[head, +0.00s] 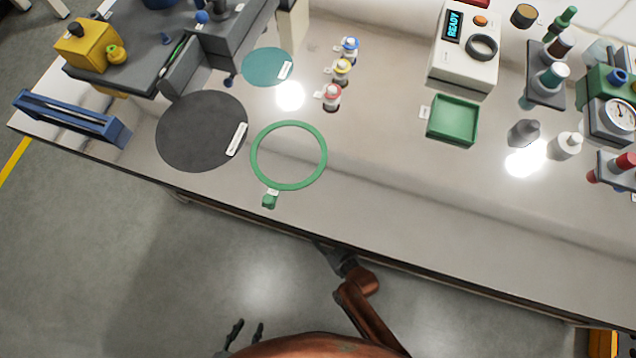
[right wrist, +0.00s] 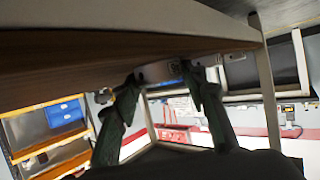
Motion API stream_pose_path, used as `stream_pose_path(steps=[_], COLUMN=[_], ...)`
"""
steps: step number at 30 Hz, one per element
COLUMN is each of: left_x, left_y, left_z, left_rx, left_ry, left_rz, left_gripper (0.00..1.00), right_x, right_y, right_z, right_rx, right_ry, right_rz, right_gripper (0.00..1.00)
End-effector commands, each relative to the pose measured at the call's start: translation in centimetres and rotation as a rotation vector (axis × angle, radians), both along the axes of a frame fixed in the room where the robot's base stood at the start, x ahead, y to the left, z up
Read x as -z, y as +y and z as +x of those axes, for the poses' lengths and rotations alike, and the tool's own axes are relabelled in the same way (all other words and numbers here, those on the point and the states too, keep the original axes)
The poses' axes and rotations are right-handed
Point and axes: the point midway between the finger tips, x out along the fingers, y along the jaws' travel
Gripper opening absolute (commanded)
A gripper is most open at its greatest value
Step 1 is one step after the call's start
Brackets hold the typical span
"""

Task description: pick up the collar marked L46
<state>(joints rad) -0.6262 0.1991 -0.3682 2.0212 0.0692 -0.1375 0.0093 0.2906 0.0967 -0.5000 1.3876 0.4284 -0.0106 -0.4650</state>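Three small ringed pieces stand in a row on the bench, each with a small white tag: a blue one (head: 350,46), a yellow one (head: 342,67) and a red one (head: 331,92). The tag writing is too small to read, so I cannot tell which piece, if any, is the collar L46. My left gripper (head: 246,329) is open and empty, low in the head view, off the bench. My right gripper (head: 330,253) is at the bench's front edge in the head view. The right wrist view shows its fingers (right wrist: 160,78) apart and empty, beneath the bench edge.
A green ring (head: 254,165), a dark disc (head: 190,140) and a teal disc (head: 262,68) lie on the bench. A green tray (head: 476,121) stands near a READY device (head: 455,72). Bottles and a gauge (head: 620,114) crowd the right. The bench's front middle is clear.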

Motion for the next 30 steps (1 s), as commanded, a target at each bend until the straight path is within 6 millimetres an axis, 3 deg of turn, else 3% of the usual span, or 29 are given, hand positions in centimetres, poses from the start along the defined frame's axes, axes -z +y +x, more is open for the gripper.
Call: stream_pose_path(steps=[14, 26, 30], left_x=[0.0, -0.2, -1.5], left_y=[0.0, 0.0, -0.2], left_z=[0.0, -0.1, 0.8], left_rx=[0.0, 0.001, -0.015], left_ry=[0.001, 0.016, 0.042], left_rz=[0.0, 0.001, -0.003], left_gripper=[0.4, 0.4, 0.4], right_x=[-0.1, -0.7, -2.0], right_y=[0.0, 0.0, 0.0], right_z=[0.0, 0.1, 0.2], right_rx=[0.0, 0.001, 0.0], right_ry=[-0.001, -0.003, -0.007], right_rz=[0.001, 0.001, 0.001], right_gripper=[0.06, 0.06, 0.06])
